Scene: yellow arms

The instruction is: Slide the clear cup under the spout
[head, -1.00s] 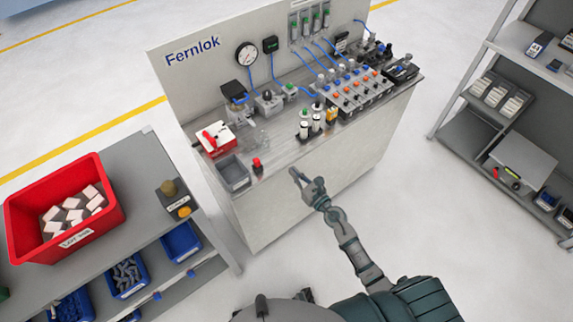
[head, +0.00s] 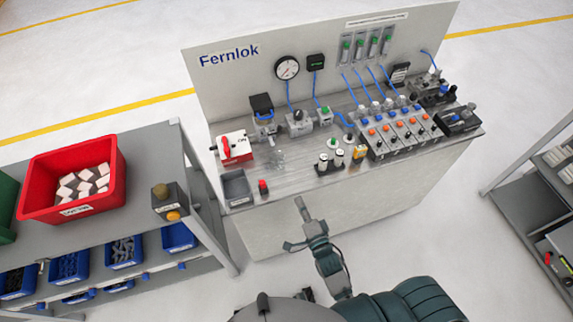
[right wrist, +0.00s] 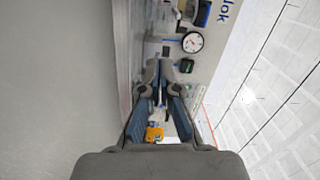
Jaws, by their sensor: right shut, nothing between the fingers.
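A small clear cup (head: 277,157) seems to stand on the bench top, just right of the red-and-white switch box; it is see-through and hard to make out. Behind it are a grey unit with a black top (head: 263,112) and a grey knob unit (head: 299,122); I cannot tell which part is the spout. My right gripper (head: 301,204) is shut and empty, in front of the bench's front edge and apart from the cup. In the right wrist view its fingers (right wrist: 163,75) point toward the bench gear; I cannot make out the cup there. My left gripper is out of view.
On the bench (head: 312,187) stand a red-and-white switch box (head: 234,147), a grey bin (head: 235,187), a red button (head: 263,187), small cylinders (head: 331,161) and a valve row (head: 400,134). A shelf with a red crate (head: 70,205) stands left. Floor in front is open.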

